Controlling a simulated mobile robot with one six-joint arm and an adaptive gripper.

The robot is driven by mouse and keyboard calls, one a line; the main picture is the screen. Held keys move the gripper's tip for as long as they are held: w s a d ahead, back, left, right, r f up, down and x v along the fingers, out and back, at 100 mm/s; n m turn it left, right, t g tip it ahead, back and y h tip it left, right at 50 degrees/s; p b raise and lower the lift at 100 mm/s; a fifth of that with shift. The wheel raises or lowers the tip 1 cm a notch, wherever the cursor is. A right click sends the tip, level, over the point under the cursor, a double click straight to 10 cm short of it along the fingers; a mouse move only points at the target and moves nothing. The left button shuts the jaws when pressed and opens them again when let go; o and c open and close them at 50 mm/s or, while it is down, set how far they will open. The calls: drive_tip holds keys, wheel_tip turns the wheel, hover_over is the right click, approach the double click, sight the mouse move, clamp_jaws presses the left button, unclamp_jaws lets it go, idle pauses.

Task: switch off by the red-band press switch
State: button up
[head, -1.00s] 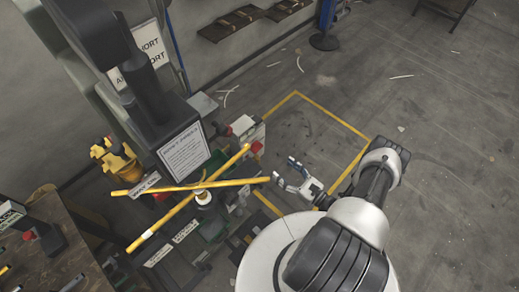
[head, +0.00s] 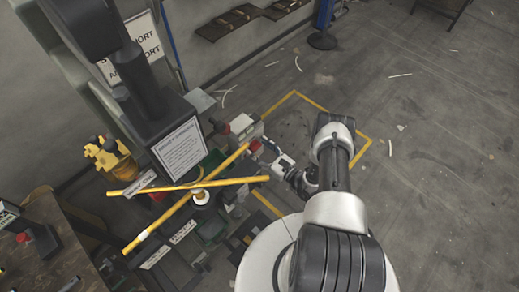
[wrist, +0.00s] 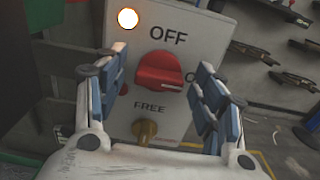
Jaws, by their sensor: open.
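A red rotary switch (wrist: 160,71) sits on a grey box face (wrist: 185,35) in the wrist view. OFF is printed above it and FREE below. A label beginning with O is partly hidden at right. The knob's pale mark points right, toward that label. A lit lamp (wrist: 128,18) is at upper left. My gripper (wrist: 161,60) is open, its blue-padded fingers on either side of the knob, apart from it as far as I can tell. In the head view my gripper (head: 268,150) is beside the switch box (head: 243,124); the press (head: 160,110) stands left of it.
A brass knob (wrist: 146,129) is below the red switch. Crossed yellow bars (head: 215,184) stand before the press, left of my gripper. A workbench (head: 75,240) is at lower left. Floor inside the yellow line (head: 325,108) is mostly clear.

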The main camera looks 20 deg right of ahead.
drive_tip(key=shift+c, duration=0.2)
drive_tip(key=c, duration=1)
drive_tip(key=shift+n, duration=0.4)
drive_tip(key=n+b, duration=0.1)
drive_tip(key=n, duration=0.2)
drive_tip(key=shift+a+n, duration=0.1)
drive_tip(key=shift+n, duration=0.2)
drive_tip(key=n, duration=0.4)
drive_tip(key=shift+s+f+n, duration=0.1)
drive_tip(key=shift+n, duration=0.2)
drive_tip(key=n, duration=0.4)
drive_tip(key=shift+a+b, duration=0.1)
drive_tip(key=shift+b, duration=0.25)
drive_tip(key=shift+f+n, duration=0.1)
drive_tip(key=shift+n, duration=2.4)
